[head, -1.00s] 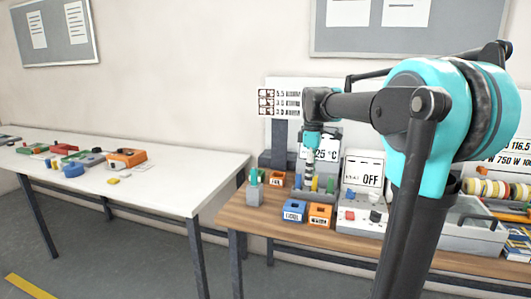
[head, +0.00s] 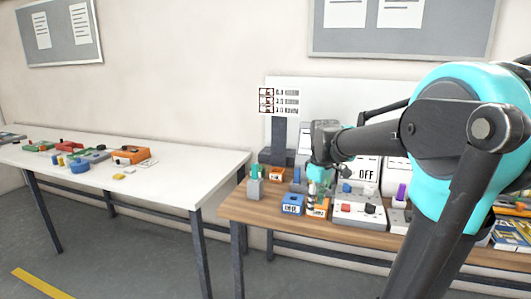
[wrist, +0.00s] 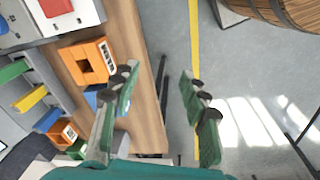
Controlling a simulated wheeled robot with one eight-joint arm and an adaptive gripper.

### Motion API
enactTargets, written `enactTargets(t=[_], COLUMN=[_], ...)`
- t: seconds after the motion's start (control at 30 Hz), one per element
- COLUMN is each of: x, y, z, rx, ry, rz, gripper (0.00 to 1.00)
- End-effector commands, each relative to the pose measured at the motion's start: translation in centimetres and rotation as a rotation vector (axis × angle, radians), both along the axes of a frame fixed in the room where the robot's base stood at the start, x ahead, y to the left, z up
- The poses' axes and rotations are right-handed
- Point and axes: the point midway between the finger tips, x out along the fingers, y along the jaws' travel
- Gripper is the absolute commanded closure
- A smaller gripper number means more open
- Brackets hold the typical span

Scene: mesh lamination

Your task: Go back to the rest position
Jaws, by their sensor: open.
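My gripper (wrist: 158,115) is open and empty in the wrist view, its two fingers spread apart over the front edge of the wooden bench (wrist: 151,62) and the grey floor. In the head view my gripper (head: 316,203) hangs from my arm at the bench's front, in front of an orange box (head: 318,211) and partly covering it. The orange box (wrist: 88,62) also shows in the wrist view, left of the fingers and apart from them. The exact gap to the box cannot be told from the head view.
A blue box (head: 292,204) and a grey control box with red and black knobs (head: 357,213) stand beside it. A white table (head: 180,190) with several coloured parts is at left. A wooden barrel (wrist: 285,15) stands on the floor, which is otherwise mostly clear.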

Motion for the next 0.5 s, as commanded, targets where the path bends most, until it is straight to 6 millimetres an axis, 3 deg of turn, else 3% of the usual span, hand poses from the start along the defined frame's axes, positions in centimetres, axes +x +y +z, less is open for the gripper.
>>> enactTargets(t=[0.17,0.3,0.5], x=[-4.5,-9.9,-15.5], y=[-0.9,-1.8,-2.4], z=[-5.4,-10.9,-15.9], rx=[0.038,0.098,0.179], ry=[-0.071,-0.148,-0.22], rz=[-0.244,-0.509,-0.78], gripper=[0.55,0.55,0.55])
